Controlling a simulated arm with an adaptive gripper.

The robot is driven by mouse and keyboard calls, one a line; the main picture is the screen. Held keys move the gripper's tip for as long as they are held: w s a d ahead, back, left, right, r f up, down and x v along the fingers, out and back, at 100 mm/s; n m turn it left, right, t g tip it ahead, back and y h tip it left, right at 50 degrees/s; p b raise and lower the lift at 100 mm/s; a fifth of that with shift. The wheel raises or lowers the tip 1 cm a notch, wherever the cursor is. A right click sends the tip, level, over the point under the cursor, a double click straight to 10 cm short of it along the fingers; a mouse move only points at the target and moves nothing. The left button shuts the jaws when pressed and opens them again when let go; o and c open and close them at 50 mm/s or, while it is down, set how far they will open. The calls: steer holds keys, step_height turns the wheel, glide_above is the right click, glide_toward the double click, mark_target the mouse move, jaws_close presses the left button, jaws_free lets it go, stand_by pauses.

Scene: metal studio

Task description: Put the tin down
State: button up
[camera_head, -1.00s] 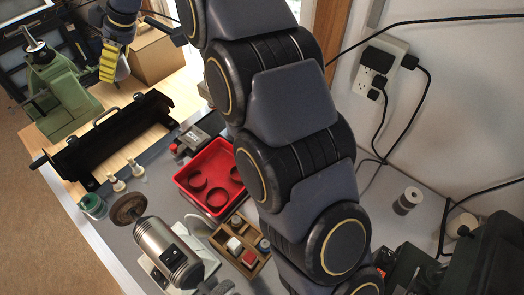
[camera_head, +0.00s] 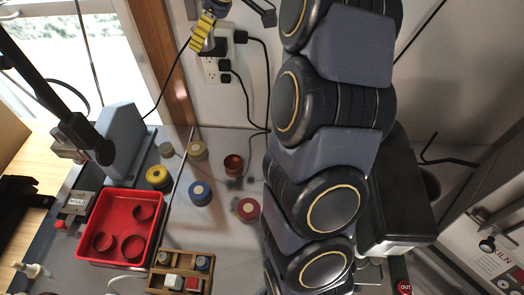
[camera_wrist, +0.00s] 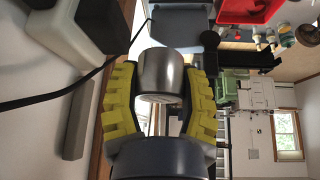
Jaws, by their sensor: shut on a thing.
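My gripper (camera_head: 206,30) is near the top of the head view, raised in front of the wall beside the power outlet. In the wrist view its yellow-padded fingers (camera_wrist: 163,78) are shut on a plain silver tin (camera_wrist: 160,70), one finger on each side. The tin is held clear of the table. In the head view the tin is mostly hidden and hard to make out.
A red tray (camera_head: 118,200) holding red rings lies at left. A wooden box (camera_head: 180,262) with small blocks is at the front. A brownish pot (camera_head: 233,164) stands near the wall. Bare tabletop shows between the tins.

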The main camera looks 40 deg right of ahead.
steer(key=s+d+m+h, duration=0.1)
steer(key=s+d+m, duration=0.2)
steer(key=s+d, duration=0.7)
glide_above(264, 150)
steer(key=s, duration=0.1)
steer(key=shift+t, duration=0.4)
steer(key=f, duration=3.1)
steer(key=shift+s+d+f, duration=0.2)
steer(key=shift+f, duration=0.2)
steer(key=shift+d+f, duration=0.1)
steer(key=shift+f, duration=2.1)
steer(key=shift+f, duration=0.1)
steer(key=o, duration=1)
steer(key=shift+o, duration=0.2)
